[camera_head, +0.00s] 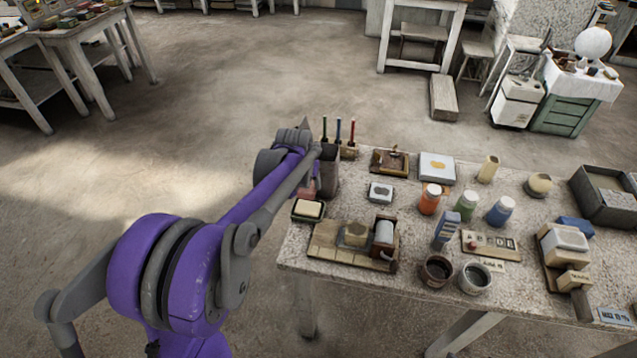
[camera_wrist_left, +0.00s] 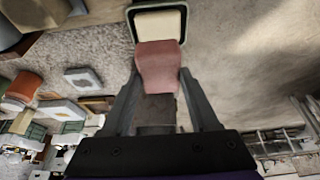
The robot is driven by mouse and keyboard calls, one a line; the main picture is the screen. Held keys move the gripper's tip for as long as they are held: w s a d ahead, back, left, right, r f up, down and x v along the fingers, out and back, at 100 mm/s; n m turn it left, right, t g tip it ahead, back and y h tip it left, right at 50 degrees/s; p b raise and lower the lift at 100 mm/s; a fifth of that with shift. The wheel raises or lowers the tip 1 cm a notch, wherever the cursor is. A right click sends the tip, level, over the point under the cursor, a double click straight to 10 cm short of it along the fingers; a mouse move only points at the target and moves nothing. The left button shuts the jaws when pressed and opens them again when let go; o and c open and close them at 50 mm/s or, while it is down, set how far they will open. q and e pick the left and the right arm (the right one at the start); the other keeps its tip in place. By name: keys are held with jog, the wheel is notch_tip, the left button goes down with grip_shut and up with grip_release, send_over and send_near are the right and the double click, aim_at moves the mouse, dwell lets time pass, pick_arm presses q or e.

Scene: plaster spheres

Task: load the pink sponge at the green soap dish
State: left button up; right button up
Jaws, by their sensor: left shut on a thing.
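The pink sponge (camera_wrist_left: 158,65) is held between the two fingers of my left gripper (camera_wrist_left: 159,88). In the head view the sponge (camera_head: 307,191) shows as a small pink patch just behind the soap dish, partly hidden by my arm. The soap dish (camera_head: 295,213) is dark green with a pale cream block (camera_head: 308,208) in it, near the table's left edge. In the left wrist view the dish (camera_wrist_left: 185,20) lies just beyond the sponge's far end; I cannot tell whether they touch. My right gripper is not in view.
A wooden board (camera_head: 322,241) with blocks and a roller lies in front of the dish. A small white box (camera_head: 381,192) sits to the right. Bottles and cups crowd the table's middle.

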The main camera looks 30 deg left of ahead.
pick_arm(q)
jog(key=shift+s+f+b, duration=0.25)
jog(key=shift+f+b, duration=0.05)
jog(key=shift+f, duration=0.4)
jog(key=shift+f+b, duration=1.25)
jog(key=shift+f, duration=0.95)
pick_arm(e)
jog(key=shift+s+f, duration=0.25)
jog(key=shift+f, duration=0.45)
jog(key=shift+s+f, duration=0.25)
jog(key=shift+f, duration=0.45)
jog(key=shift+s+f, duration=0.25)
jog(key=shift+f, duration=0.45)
pick_arm(q)
jog(key=shift+f+b, duration=0.35)
jog(key=shift+f, duration=0.25)
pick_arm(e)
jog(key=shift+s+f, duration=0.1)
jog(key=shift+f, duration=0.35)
pick_arm(q)
jog(key=shift+r, duration=0.1)
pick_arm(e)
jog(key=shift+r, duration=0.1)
